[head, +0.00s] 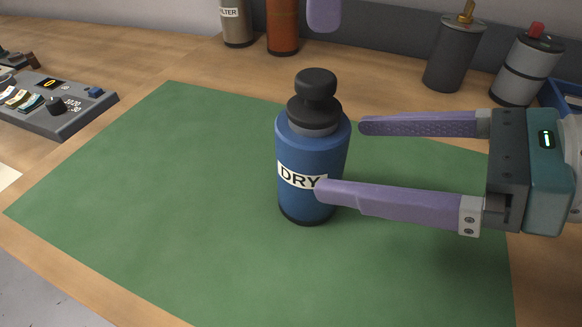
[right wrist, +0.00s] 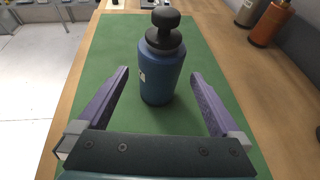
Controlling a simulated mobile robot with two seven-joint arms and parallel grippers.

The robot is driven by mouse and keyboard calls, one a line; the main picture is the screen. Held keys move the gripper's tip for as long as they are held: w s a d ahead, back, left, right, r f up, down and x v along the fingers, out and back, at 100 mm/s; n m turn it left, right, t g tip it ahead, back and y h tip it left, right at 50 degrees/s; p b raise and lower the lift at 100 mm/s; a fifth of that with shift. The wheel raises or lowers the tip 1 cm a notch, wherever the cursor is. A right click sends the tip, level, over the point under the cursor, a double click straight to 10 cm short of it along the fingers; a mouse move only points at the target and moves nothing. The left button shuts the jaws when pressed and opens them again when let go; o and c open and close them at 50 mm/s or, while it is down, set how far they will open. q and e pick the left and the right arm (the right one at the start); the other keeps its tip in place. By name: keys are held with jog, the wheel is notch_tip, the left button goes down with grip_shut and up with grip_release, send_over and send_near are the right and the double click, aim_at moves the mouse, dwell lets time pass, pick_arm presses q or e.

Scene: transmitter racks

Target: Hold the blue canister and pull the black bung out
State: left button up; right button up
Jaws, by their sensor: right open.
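The blue canister (head: 312,150) with a "DRY" label stands upright on the green mat (head: 150,190). The black bung (head: 316,84), a round knob on a wider collar, sits in its top. My right gripper (head: 340,158) is open, coming from the right at body height. Its near fingertip overlaps the label's right end, and its far fingertip is beside the canister's right edge. In the right wrist view the canister (right wrist: 160,78) shows between the fingertips with gaps on both sides. One lavender fingertip, apparently my left gripper's (head: 324,14), hangs at the top edge above the bung; the rest is out of frame.
At the back stand a "FILTER" canister (head: 236,22), an orange canister (head: 283,27), a dark canister with a brass top (head: 454,55) and a grey one with a red top (head: 527,68). A control panel (head: 60,105) lies at left. The mat is otherwise clear.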

aim_at(314, 78)
pick_arm(q)
jog(key=shift+d, duration=0.1)
pick_arm(e)
jog(key=x, duration=0.8)
jog(key=shift+w+a, duration=0.2)
jog(key=shift+a, duration=0.15)
jog(key=shift+c, duration=0.2)
grip_shut()
pick_arm(q)
jog(key=shift+c, duration=0.5)
jog(key=shift+s, duration=0.15)
jog(key=shift+s+r+n, duration=0.15)
jog(key=shift+s+n, duration=0.1)
jog(key=shift+n, duration=0.25)
jog(key=s+a+r+n+t+h, duration=0.2)
jog(key=s+a+r+n+t, duration=0.15)
jog(key=n, duration=0.65)
jog(key=x, duration=0.7)
jog(key=d+x, duration=0.1)
jog(key=x, duration=0.3)
jog(key=shift+d, duration=0.1)
